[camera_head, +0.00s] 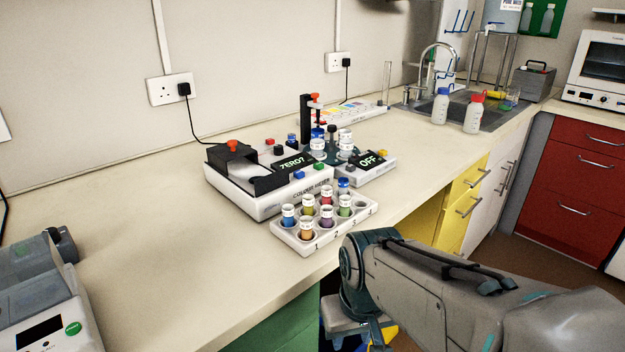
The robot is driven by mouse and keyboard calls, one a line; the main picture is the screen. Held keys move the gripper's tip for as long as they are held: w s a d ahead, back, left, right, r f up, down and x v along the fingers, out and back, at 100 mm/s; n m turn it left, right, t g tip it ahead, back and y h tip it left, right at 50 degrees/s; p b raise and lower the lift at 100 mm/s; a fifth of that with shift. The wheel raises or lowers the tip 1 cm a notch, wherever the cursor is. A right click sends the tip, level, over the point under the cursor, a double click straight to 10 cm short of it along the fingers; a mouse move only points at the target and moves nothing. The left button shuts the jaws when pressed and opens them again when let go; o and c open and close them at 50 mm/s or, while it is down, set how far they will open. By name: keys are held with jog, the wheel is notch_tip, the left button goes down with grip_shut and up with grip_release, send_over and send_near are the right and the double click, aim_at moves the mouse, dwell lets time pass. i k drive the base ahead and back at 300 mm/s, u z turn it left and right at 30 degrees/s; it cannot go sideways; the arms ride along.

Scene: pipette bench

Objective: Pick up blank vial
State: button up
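A white rack (285,240) near the bench's front edge holds several small white-capped vials with coloured liquid, including blue, orange, purple and green. Clear-looking white-capped vials (345,143) stand on a small device behind the rack. I cannot read the labels, so I cannot tell which is the blank vial. The colour meter (270,203) behind the rack shows "ZERO?". My arm reaches in from the lower right, with its bent joint in front of the bench edge. I cannot make out my gripper's fingers.
A small device with an "OFF" display (368,161) stands right of the meter. A grey instrument (45,290) is at the lower left. Two bottles (440,106) stand by the sink (490,112). The bench left of the meter is clear.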

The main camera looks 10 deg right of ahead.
aim_at(342, 181)
jog(key=z, duration=1.25)
jog(key=k, duration=0.65)
jog(key=u, duration=1.25)
